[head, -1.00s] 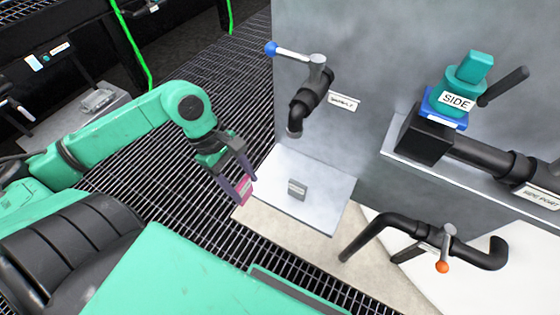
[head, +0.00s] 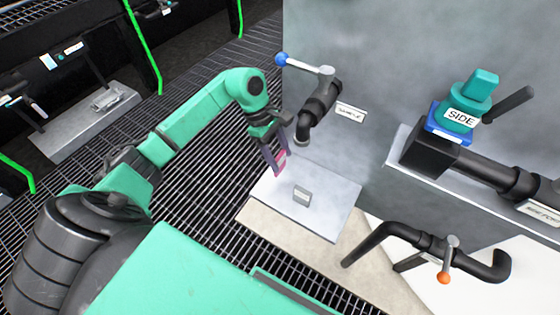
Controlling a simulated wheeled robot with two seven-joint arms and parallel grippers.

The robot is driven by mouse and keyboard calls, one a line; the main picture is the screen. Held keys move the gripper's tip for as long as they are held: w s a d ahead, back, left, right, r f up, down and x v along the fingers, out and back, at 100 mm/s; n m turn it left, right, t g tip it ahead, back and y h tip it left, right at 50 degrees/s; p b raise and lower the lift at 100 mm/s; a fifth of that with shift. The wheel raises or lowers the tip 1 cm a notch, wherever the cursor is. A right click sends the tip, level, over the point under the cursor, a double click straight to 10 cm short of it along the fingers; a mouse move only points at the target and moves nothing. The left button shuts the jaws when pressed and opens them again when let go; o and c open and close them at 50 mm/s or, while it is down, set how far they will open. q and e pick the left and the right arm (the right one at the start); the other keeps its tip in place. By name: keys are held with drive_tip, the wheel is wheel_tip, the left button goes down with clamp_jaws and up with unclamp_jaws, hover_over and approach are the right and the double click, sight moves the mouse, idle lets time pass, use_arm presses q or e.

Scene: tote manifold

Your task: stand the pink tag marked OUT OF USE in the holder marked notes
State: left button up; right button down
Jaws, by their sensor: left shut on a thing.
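The pink tag (head: 281,159) is held between the fingers of my left gripper (head: 275,160), which is shut on it. The tag's print is too small to read. A small grey holder (head: 303,195) with a label stands on the pale shelf plate (head: 328,213); its label is too small to read. The tag is above and to the left of the holder in the head view, apart from it, near the plate's far left edge. My right gripper is not in view.
A black pipe with a blue-handled valve (head: 304,62) hangs from the grey wall close to my left gripper. A teal block marked SIDE (head: 461,115) stands at the right. An orange-tipped valve (head: 445,270) sits on the lower pipe. Dark grating (head: 190,210) lies left of the plate.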

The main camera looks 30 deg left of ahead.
sight(280, 163)
use_arm(q)
wheel_tip(280, 163, down, 3)
drive_tip(key=shift+f, duration=0.15)
drive_tip(key=shift+w+f, duration=0.2)
drive_tip(key=shift+f, duration=0.05)
drive_tip(key=shift+f, duration=0.15)
drive_tip(key=o, duration=1.3)
drive_tip(key=shift+o, duration=0.2)
